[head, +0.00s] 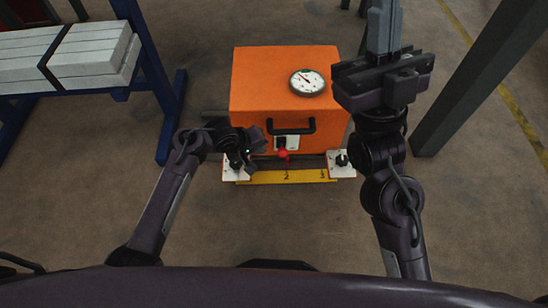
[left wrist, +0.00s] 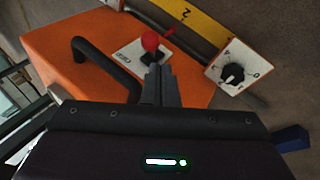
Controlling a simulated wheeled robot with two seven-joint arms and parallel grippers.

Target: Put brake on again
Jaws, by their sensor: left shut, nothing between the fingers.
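The orange box (head: 280,80) has a red ball knob (head: 283,154) on its front, on a small white plate under a black handle (head: 291,128). In the left wrist view the red ball (left wrist: 151,41) sits on a short dark base just beyond my fingertips. My left gripper (head: 262,141) is shut and empty, beside the handle and left of the red ball. Its closed fingers (left wrist: 159,80) point toward the ball. I cannot tell whether they touch it. My right gripper (head: 384,28) points up, far from the ball, with its fingers together. No part in view is labelled legibly as a brake.
A yellow numbered strip (head: 290,177) runs along the box's foot. A white plate with a black rotary knob (left wrist: 232,74) is at its left end, another (head: 342,162) at its right. A round gauge (head: 307,82) is on top. A blue rack (head: 160,90) stands left, a dark post (head: 470,80) right.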

